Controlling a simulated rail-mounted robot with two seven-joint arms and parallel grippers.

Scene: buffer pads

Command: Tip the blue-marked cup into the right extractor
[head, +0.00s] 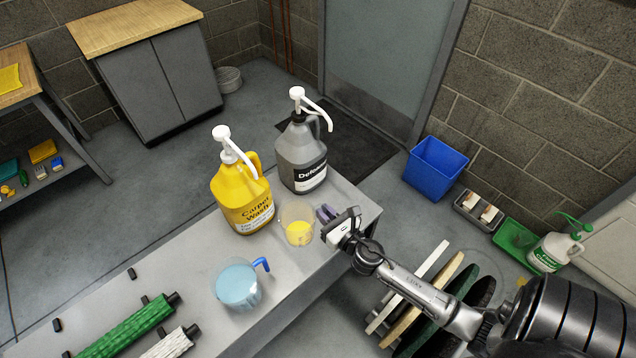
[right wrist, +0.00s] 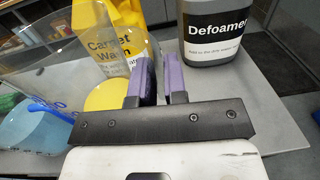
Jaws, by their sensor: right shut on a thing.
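A clear cup (head: 297,212) with yellow liquid is at the far end of the grey bench, upright; I cannot tell whether it touches the bench. In the right wrist view its clear wall fills the left, with small blue marks and the yellow liquid (right wrist: 108,96). My right gripper (head: 326,214), with purple fingers, is shut on the cup's right side. The fingers (right wrist: 160,80) also show in the right wrist view. My left gripper is out of view. I cannot make out any extractor.
A jug (head: 238,286) of pale blue liquid with a blue handle stands nearby on the bench (head: 190,255). A yellow Carpet Wash bottle (head: 240,200) and grey Defoamer bottle (head: 302,155) stand behind the cup. Rollers lie front left. Round pads (head: 425,310) stand right of the bench.

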